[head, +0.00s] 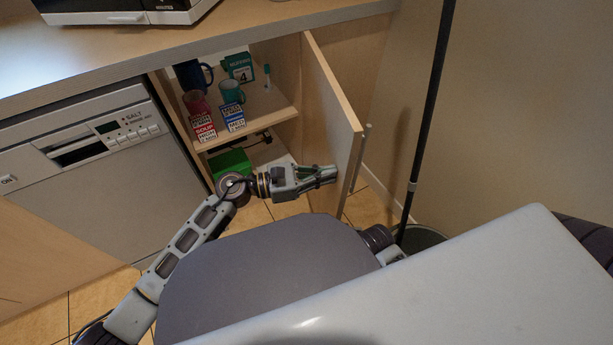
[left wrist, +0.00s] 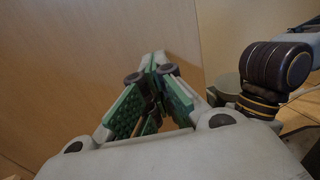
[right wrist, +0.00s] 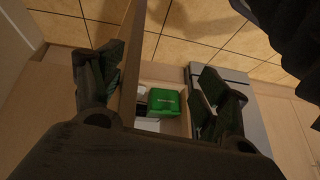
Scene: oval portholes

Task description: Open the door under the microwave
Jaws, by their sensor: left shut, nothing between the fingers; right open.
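The wooden door (head: 333,85) under the counter stands swung wide open, with its vertical bar handle (head: 357,172) on the outer side. The microwave (head: 120,12) is at the top left on the counter. My left gripper (head: 332,175) is shut and empty at the inner face of the door, low down near its free edge. In the left wrist view its fingertips (left wrist: 158,62) are close to the wood (left wrist: 95,70); I cannot tell if they touch. My right gripper (right wrist: 158,85) is open, with the door edge (right wrist: 130,65) showing between its fingers. The head view hides that gripper.
The open cabinet holds mugs (head: 231,92), small boxes (head: 203,127) and a green box (head: 231,163). A dishwasher (head: 90,150) is to the left. A dark pole (head: 428,100) and a bin (head: 425,238) stand to the right of the door, near the wall.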

